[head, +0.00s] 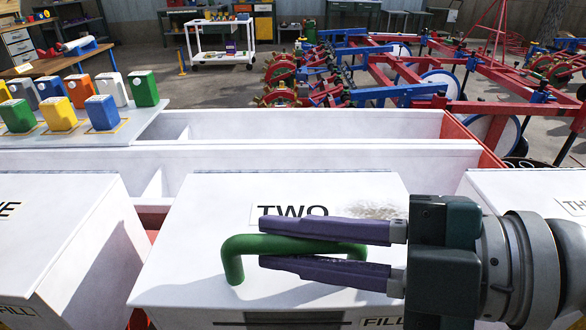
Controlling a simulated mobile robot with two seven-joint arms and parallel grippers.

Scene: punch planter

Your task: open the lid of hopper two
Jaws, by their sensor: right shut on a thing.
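The hopper two box (190,231) is white, with "TWO" on a label on its top, and it stands at the front middle of the head view. Its lid looks closed. A green handle (234,262) arches over the top, just in front of the label. My right gripper (265,244) comes in from the right with long purple fingers. The fingers are shut on the handle, one on its far side and one on its near side. My left gripper is not in view.
Two more white hoppers flank this one, on the left (62,215) and on the right (520,190). Behind lies a long open white trough (310,160). Several coloured containers stand on a white surface (175,128) at the left. A red and blue machine frame (440,102) stands beyond.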

